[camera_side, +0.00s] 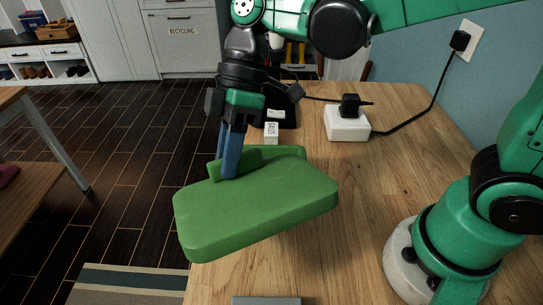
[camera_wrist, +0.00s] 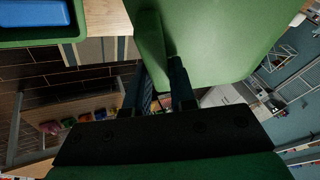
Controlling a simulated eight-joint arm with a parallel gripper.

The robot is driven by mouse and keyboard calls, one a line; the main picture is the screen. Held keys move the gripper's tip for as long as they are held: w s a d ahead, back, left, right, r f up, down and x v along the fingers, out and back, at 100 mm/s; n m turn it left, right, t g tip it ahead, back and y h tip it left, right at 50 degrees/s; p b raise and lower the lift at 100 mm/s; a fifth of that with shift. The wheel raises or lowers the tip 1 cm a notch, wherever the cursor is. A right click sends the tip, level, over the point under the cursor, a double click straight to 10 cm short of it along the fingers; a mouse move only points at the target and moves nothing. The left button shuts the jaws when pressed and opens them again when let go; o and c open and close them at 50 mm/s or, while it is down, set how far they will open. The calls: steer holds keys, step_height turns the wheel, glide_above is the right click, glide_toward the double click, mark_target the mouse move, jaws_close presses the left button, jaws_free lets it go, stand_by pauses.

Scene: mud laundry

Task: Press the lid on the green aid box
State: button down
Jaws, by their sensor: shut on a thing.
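My gripper (camera_side: 230,172) has its blue fingers shut on the upright grip of a thick green lid (camera_side: 255,205). The lid is held tilted above the wooden table, lower toward the left front. In the wrist view the lid (camera_wrist: 225,40) fills the upper middle, with its grip between the fingers. The green aid box (camera_wrist: 40,40) shows at the top left of the wrist view, open, with something blue (camera_wrist: 35,13) inside. The box is apart from the lid in that view. In the side view the lid mostly hides it; a green edge (camera_side: 291,151) behind the lid may be its rim.
A white power block (camera_side: 347,125) with a black plug and cable sits on the table (camera_side: 390,150) behind the lid. A small white labelled item (camera_side: 271,133) and a black object (camera_side: 283,108) stand nearby. A grey edge (camera_side: 266,300) shows at the bottom. The table's right middle is clear.

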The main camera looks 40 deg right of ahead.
step_height(320, 180, up, 7)
steer(key=shift+f, duration=0.1)
steer(key=m+t+h, duration=0.2)
steer(key=m+t, duration=0.2)
steer(key=t, duration=0.1)
glide_above(254, 146)
steer(key=s+d, duration=0.1)
steer(key=shift+d+f, duration=0.1)
steer(key=shift+f, duration=6.2)
steer(key=shift+f, duration=0.85)
steer(key=shift+c, duration=0.8)
jaws_free()
steer(key=shift+r, duration=0.1)
